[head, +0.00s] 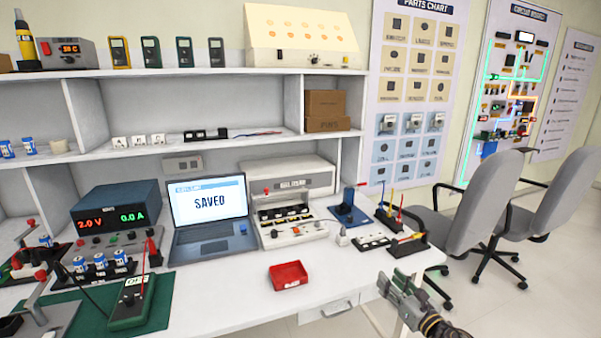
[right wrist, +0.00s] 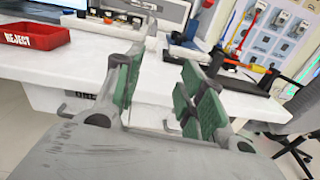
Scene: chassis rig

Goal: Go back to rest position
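My right gripper (head: 396,290) is in front of the table's front right edge in the head view, with its arm coming in from the lower right. In the right wrist view its green-padded fingers (right wrist: 160,82) stand apart, with nothing between them. The gripper is clear of the objects on the table. I do not see my left gripper in the head view.
The white table (head: 225,300) holds a red reject bin (head: 288,275), a laptop (head: 209,215), a power supply (head: 116,213) and a multimeter (head: 132,302) on a green mat. Grey chairs (head: 478,195) stand to the right. Open floor lies in front of the table.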

